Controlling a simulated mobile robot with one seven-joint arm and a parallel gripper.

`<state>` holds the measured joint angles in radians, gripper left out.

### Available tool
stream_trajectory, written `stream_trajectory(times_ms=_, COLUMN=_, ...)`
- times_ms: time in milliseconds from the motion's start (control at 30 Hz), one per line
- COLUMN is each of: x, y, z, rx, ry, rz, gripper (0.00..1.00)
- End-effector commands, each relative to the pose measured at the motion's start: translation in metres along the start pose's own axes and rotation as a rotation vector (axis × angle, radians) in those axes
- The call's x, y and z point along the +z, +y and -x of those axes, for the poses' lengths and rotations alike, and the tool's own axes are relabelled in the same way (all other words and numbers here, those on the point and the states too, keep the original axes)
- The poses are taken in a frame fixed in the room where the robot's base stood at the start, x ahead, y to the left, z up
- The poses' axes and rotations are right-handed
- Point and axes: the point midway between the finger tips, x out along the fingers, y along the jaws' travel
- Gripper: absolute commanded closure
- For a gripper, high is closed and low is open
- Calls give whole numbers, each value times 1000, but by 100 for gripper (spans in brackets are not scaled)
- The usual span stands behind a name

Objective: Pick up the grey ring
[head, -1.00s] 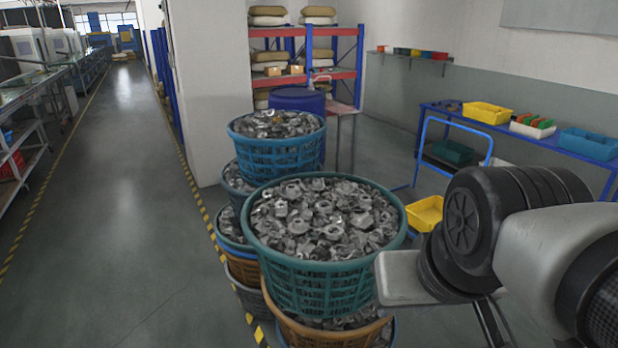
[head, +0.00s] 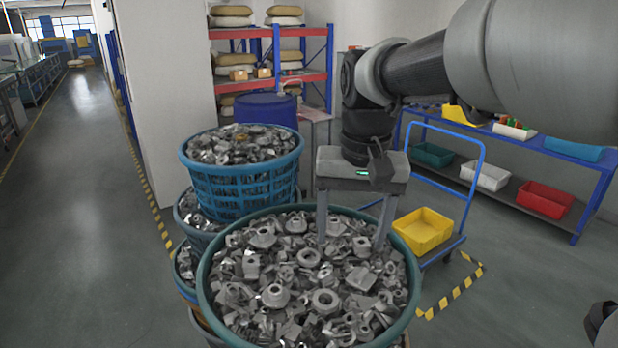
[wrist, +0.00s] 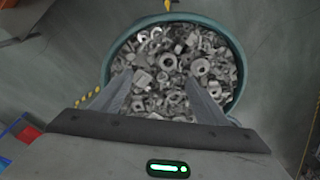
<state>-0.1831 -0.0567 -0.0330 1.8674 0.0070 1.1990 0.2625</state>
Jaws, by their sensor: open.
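Several grey ring-shaped parts lie among the mixed metal parts in the front teal basket (head: 207,300). The wrist view also shows my gripper (wrist: 160,80) open above the heap. The fingers hide some parts behind them.
A blue basket (head: 245,190) full of parts stands behind, close to the teal one, on stacked baskets. A blue drum (head: 266,108) stands further back. A blue trolley with a yellow bin (head: 422,230) is at the right. The aisle floor (head: 80,220) at left is clear.

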Motion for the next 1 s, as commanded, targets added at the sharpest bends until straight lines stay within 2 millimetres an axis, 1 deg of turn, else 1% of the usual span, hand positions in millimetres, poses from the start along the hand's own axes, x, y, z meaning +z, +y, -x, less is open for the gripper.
stream_trajectory(times_ms=33, x=-13, y=-11, z=-16, rx=10, ry=-37, rz=-6, gripper=32)
stream_trajectory(times_ms=100, x=-25, y=-22, z=-28, rx=23, ry=-73, rz=-19, gripper=32)
stream_trajectory(times_ms=200, x=-36, y=-32, z=-39, rx=37, ry=-106, rz=-32, gripper=32)
stream_trajectory(times_ms=300, x=-40, y=-37, z=-48, rx=45, ry=-124, rz=-40, gripper=32)
stream_trajectory(times_ms=367, x=-40, y=-38, z=-54, rx=46, ry=-128, rz=-42, gripper=32)
stream_trajectory(times_ms=467, x=-38, y=-37, z=-72, rx=47, ry=-129, rz=-42, gripper=32)
stream_trajectory(times_ms=700, x=-31, y=-34, z=-124, rx=47, ry=-130, rz=-42, gripper=32)
stream_trajectory(times_ms=800, x=-29, y=-34, z=-143, rx=47, ry=-128, rz=-41, gripper=32)
stream_trajectory(times_ms=900, x=-28, y=-33, z=-157, rx=46, ry=-127, rz=-41, gripper=32)
stream_trajectory(times_ms=1000, x=-27, y=-33, z=-164, rx=46, ry=-125, rz=-41, gripper=32)
